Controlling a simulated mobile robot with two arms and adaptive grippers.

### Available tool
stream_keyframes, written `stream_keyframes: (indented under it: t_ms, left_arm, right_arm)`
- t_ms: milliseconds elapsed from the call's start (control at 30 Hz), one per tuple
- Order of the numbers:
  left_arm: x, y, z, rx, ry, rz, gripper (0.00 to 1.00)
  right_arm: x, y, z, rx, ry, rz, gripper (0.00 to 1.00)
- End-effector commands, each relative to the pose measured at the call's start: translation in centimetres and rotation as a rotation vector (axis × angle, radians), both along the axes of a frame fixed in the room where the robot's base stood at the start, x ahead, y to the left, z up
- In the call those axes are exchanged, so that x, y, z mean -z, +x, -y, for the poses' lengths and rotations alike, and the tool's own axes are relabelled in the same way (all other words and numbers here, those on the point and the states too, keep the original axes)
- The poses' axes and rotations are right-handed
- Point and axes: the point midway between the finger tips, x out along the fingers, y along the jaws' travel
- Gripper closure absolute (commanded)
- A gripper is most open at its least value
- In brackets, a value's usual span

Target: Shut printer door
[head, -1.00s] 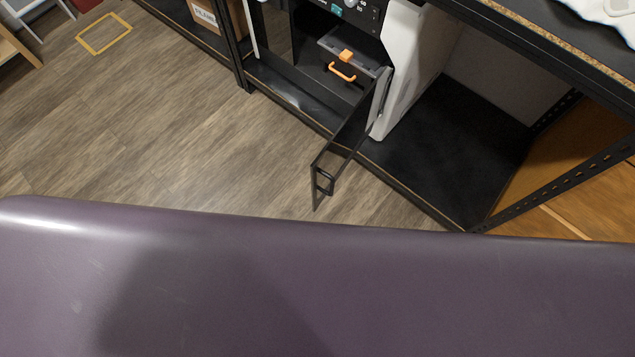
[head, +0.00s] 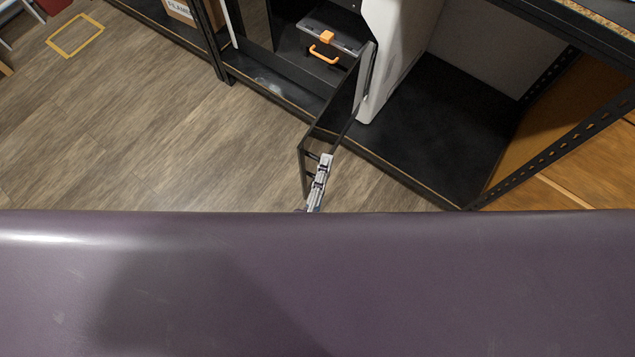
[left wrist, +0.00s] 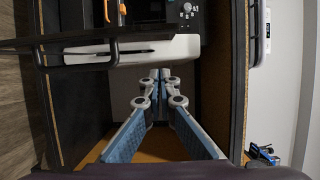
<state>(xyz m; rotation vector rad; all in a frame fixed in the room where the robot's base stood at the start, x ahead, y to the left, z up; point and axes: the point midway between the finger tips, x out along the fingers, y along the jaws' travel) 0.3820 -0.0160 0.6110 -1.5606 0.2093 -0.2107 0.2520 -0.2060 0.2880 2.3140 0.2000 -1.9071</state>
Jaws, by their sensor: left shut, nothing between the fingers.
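The printer (head: 395,60) is a white and black machine on the lower shelf. Its dark see-through door (head: 335,110) stands wide open, swung out past the shelf edge over the floor. My left gripper (head: 318,180) shows beside the door's free edge, close to the handle; I cannot tell whether it touches. In the left wrist view its two blue-padded fingers (left wrist: 162,78) are shut together with nothing between them. A dark handle-like bar (left wrist: 75,65) shows to their left there, with the printer behind. My right gripper is not in view.
An orange-handled grey case (head: 327,42) sits inside the printer opening. The black shelf (head: 450,125) to the right of the printer is bare. A cardboard box (head: 180,10) stands at the upper left. Open wooden floor (head: 150,130) lies left of the door. My purple body fills the bottom.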

Motion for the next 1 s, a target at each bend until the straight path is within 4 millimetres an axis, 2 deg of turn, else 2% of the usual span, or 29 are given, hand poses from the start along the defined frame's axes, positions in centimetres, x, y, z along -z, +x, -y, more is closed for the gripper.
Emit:
stream_keyframes:
  t_ms: [33, 100, 300, 800, 1000]
  left_arm:
    - [0.0, 0.7, -0.3, 0.001, 0.003, 0.003, 1.00]
    - [0.0, 1.1, -1.4, 0.002, 0.004, 0.002, 1.00]
    - [0.0, 2.0, -3.1, 0.001, 0.001, -0.001, 1.00]
    - [0.0, 2.2, -3.6, 0.003, 0.001, -0.001, 1.00]
    - [-0.1, 2.7, -4.9, 0.030, 0.007, 0.002, 1.00]
  right_arm:
    - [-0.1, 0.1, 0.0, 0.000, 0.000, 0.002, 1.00]
    - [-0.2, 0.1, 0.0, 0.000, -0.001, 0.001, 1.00]
    - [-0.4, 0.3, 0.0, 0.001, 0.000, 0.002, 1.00]
    - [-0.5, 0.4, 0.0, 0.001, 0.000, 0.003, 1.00]
    - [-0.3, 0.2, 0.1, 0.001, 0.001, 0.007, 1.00]
